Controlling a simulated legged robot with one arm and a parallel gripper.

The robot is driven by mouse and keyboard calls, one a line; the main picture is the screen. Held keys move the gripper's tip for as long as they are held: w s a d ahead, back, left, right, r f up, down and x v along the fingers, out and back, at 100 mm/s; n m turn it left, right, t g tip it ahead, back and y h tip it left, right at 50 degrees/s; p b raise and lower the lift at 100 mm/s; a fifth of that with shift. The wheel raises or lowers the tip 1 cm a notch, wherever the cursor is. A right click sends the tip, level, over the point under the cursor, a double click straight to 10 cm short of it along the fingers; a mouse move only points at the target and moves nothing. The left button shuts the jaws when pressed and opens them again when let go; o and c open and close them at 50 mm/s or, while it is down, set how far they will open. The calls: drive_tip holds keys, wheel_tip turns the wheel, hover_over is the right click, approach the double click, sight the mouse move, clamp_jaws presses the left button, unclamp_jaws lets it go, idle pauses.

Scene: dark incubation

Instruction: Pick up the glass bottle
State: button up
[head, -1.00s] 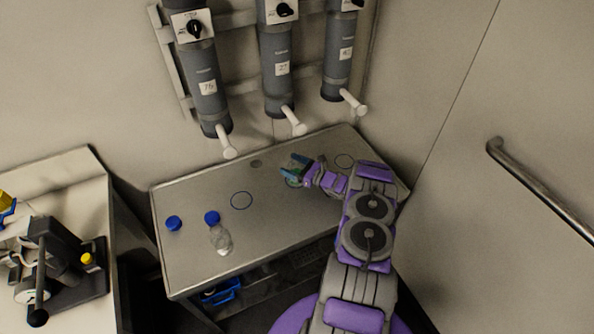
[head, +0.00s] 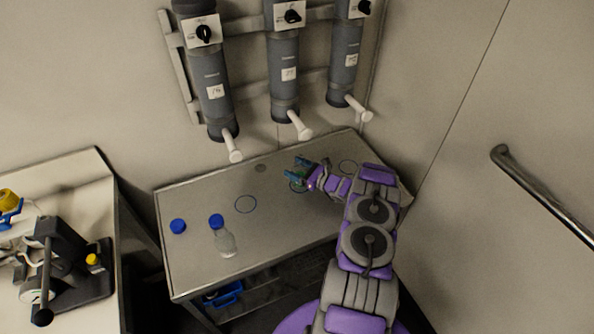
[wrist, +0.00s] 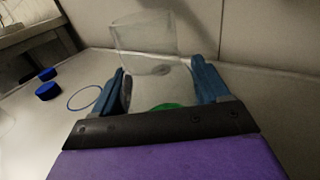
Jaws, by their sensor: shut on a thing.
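My gripper (head: 297,175) is over the right half of the metal table, seen in the head view. In the wrist view, its blue fingers (wrist: 158,72) are on either side of a clear glass bottle (wrist: 145,42) and shut on it. The glass has a broad upper part and a narrowing below it. Its lower end is hidden behind the gripper's black edge. A green patch (wrist: 168,106) shows at its base; I cannot tell if it is on the glass or the table. In the head view the held glass is hard to make out.
A clear bottle with a blue cap (head: 223,240) stands on the table's left part, with a loose blue cap (head: 178,226) beside it. Grey cylinders with white spouts (head: 300,126) hang above the back edge.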

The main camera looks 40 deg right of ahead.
wheel_tip(320, 180, up, 3)
drive_tip(key=shift+s+a+f+p, duration=0.15)
drive_tip(key=shift+p, duration=0.15)
drive_tip(key=s+a+r+p, duration=0.1)
drive_tip(key=s+a+p, duration=0.1)
drive_tip(key=s+a, duration=0.8)
drive_tip(key=shift+s+a, duration=0.35)
drive_tip(key=shift+s, duration=0.2)
